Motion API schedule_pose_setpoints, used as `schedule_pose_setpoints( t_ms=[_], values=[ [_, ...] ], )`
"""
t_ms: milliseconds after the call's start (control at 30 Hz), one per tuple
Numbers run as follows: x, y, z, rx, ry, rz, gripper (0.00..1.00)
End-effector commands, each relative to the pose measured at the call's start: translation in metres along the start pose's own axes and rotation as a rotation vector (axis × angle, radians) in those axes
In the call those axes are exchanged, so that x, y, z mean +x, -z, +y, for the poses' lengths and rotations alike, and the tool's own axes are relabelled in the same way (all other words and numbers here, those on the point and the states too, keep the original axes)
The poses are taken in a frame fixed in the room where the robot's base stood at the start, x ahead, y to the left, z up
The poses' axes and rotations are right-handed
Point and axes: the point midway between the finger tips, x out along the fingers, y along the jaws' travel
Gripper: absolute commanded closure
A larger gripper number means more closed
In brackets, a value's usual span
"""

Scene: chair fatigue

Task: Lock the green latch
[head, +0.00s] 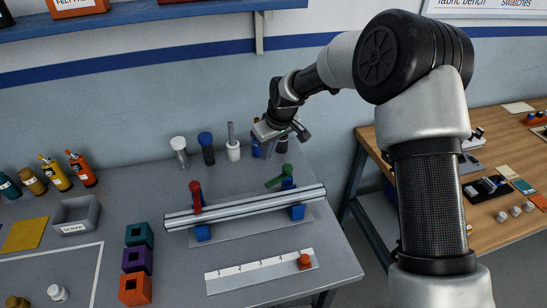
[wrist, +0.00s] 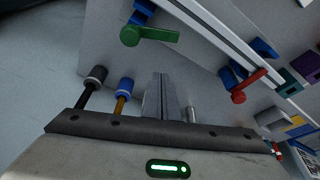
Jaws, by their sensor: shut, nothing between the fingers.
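The green latch (head: 279,178) is a lever on a blue clamp (head: 296,212) near the right end of a silver rail (head: 245,208). Its handle points left, beside the rail's back edge rather than across it. It also shows at the top of the wrist view (wrist: 148,36). A red latch (head: 196,197) on the left clamp lies across the rail; it shows at the right in the wrist view (wrist: 248,86). My gripper (head: 267,152) is shut and empty, behind and above the green latch, apart from it. The closed fingers (wrist: 162,97) point toward the bench.
Several upright tools, including a blue-capped one (head: 206,147), stand behind the rail near my gripper. A numbered white strip (head: 258,272) with a red knob lies in front. Coloured blocks (head: 136,260) and a scrap bin (head: 76,215) are left. A wooden table (head: 500,170) stands right.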

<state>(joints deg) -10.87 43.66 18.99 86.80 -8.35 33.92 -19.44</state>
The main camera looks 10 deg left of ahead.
Motion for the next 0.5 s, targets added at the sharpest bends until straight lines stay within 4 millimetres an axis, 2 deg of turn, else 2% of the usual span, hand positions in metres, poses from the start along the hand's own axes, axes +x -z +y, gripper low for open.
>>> schedule_pose_setpoints(
  t_ms=[400,467,500],
  values=[
    [0.082,-0.001,0.001,0.001,-0.001,-0.001,1.00],
    [0.092,-0.001,0.001,0.001,-0.002,-0.001,1.00],
    [0.085,-0.006,0.003,0.002,-0.004,0.000,1.00]
  ],
)
